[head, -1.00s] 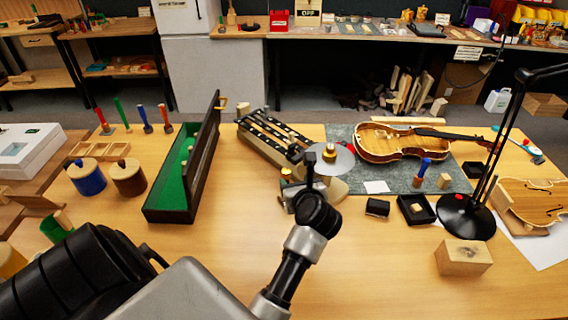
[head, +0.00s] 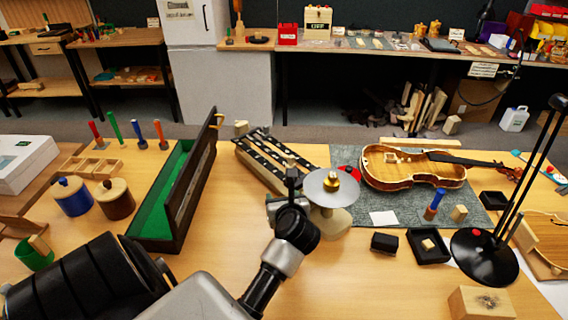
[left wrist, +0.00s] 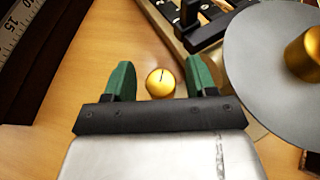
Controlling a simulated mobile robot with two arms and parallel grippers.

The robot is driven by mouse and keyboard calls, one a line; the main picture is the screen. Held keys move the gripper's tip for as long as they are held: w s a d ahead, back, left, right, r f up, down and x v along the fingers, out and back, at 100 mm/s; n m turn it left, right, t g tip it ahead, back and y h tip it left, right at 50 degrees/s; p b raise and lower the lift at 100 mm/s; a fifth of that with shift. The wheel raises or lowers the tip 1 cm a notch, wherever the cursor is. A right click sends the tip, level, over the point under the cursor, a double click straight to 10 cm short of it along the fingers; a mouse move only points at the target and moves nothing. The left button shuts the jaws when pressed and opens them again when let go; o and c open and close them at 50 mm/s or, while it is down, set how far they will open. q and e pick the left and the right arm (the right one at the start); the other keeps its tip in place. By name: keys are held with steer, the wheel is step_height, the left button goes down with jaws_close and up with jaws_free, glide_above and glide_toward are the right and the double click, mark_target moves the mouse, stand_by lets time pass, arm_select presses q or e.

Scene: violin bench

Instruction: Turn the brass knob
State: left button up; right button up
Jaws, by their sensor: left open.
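The brass knob (left wrist: 160,83), round with a dark line on its face, shows in the left wrist view between the two green-padded fingers of my left gripper (left wrist: 158,78). The fingers stand apart, with a gap on each side of the knob. I cannot tell how far below the fingertips it lies. In the head view my left gripper (head: 283,205) is beside the grey disc (head: 318,197), and the knob is hidden behind it. A second brass piece (head: 334,180) sits on top of the disc. My right gripper is not in view.
The grey disc is close on the gripper's right. A slatted black-and-wood rack (head: 262,160) stands behind. A tall open green-lined case (head: 150,222) is to the left, a violin (head: 400,170) and a black lamp (head: 485,258) to the right.

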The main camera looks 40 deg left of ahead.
arm_select(q)
steer(key=shift+c, duration=1.9)
steer(key=c, duration=0.5)
steer(key=shift+c, duration=0.2)
steer(key=shift+r+m+t+h+p, duration=0.25)
steer(key=shift+m+h+p, duration=0.2)
steer(key=shift+p, duration=0.35)
steer(key=m+t+h+p, duration=0.2)
steer(key=m+h+p, duration=0.1)
steer(key=p, duration=0.2)
steer(key=m+t+h+p, duration=0.2)
steer(key=m+h+p, duration=0.1)
steer(key=m+p, duration=0.1)
steer(key=shift+r+t+h+p, duration=0.1)
steer(key=shift+t+h+p, duration=0.2)
steer(key=shift+p, duration=0.4)
steer(key=shift+f+m+t+h+p, duration=0.2)
steer(key=shift+m+t+h+p, duration=0.05)
steer(key=shift+m+h+p, duration=0.8)
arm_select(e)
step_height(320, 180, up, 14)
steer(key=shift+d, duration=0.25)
